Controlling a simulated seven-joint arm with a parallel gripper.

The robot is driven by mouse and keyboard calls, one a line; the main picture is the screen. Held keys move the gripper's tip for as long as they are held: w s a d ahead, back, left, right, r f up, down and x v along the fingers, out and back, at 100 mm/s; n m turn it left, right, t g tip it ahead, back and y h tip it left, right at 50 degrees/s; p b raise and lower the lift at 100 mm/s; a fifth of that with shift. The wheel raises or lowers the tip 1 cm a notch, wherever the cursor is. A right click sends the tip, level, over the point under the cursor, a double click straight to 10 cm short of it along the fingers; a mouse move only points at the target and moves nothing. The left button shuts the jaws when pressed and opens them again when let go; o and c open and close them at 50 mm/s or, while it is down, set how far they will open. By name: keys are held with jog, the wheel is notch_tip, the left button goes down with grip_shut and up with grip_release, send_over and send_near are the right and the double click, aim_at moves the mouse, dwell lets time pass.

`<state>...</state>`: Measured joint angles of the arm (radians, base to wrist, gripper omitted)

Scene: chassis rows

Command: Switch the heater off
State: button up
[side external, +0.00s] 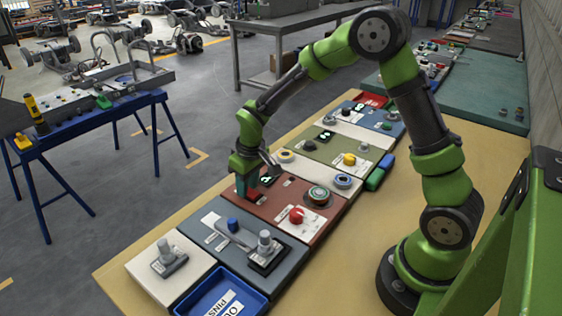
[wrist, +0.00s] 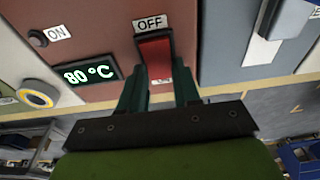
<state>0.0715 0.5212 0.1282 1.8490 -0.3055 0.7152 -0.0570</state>
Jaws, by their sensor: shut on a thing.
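The heater panel is a red-brown plate (side external: 268,207), also large in the wrist view (wrist: 98,20). On it, a red switch (wrist: 154,50) stands below an OFF label (wrist: 150,23). A lit display (wrist: 90,73) reads 80 °C. A small dark round part (wrist: 37,38) sits beside an ON label (wrist: 60,33). My gripper (side external: 243,187) is down at the far left end of the panel. In the wrist view its dark green fingers (wrist: 157,74) are shut on the red switch, one on each side.
A red knob (side external: 296,215) and a round dial (side external: 318,195) sit on the same plate. A blue tray (side external: 222,296) stands at the front.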

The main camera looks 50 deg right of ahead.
jog(key=shift+s+t, duration=0.2)
jog(key=shift+t, duration=0.6)
jog(key=o, duration=1.1)
jog(key=shift+c, duration=0.2)
jog(key=shift+r, duration=0.1)
jog(key=v, duration=1.6)
jog(key=shift+r, duration=0.35)
jog(key=shift+s, duration=0.1)
